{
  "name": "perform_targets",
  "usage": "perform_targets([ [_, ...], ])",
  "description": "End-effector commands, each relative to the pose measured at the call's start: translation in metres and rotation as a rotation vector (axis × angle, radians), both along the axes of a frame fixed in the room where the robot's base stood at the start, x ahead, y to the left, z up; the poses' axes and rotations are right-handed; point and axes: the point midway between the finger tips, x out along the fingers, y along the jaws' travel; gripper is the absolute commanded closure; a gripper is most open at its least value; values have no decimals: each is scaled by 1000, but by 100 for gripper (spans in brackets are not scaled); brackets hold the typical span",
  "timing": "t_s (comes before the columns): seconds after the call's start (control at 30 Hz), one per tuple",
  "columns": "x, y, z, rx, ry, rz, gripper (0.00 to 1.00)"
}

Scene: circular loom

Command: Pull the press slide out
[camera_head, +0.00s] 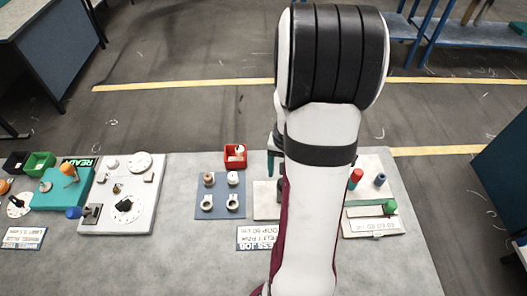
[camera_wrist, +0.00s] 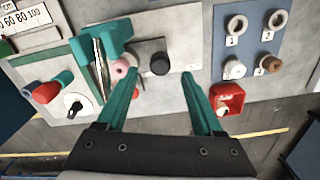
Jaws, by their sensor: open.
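The press shows in the wrist view as a teal frame (camera_wrist: 118,35) with shiny metal rods (camera_wrist: 99,66) at the upper left. Beside it is a pale plate (camera_wrist: 180,55) bearing a black round knob (camera_wrist: 160,64) and a pink ring-like part (camera_wrist: 121,69). This looks like the slide, but I cannot tell for sure. My gripper (camera_wrist: 158,76) is open and empty, its teal fingers on either side of the black knob in the picture. Contact and height cannot be told. In the head view my arm hides most of the press; a bit of pale plate (camera_head: 265,203) shows.
A blue-grey numbered board (camera_wrist: 250,45) with rings and small parts is right of the press in the wrist view. A red bin (camera_wrist: 228,100) is close to the right finger. Left are a red-and-teal handle (camera_wrist: 47,91) and a dial (camera_wrist: 75,107).

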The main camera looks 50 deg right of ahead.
Motion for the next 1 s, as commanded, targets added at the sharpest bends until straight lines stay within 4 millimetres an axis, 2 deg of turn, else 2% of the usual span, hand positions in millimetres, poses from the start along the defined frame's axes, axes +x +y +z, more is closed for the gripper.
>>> perform_targets([
  [0.1,-1,1,-22,3,2,-1,31],
  [0.2,0,1,-32,2,1,0,31],
  [0.53,0,0,-37,0,-1,-1,31],
  [0.9,0,0,-36,0,-1,-1,98],
  [1.0,0,0,-36,0,-1,0,100],
])
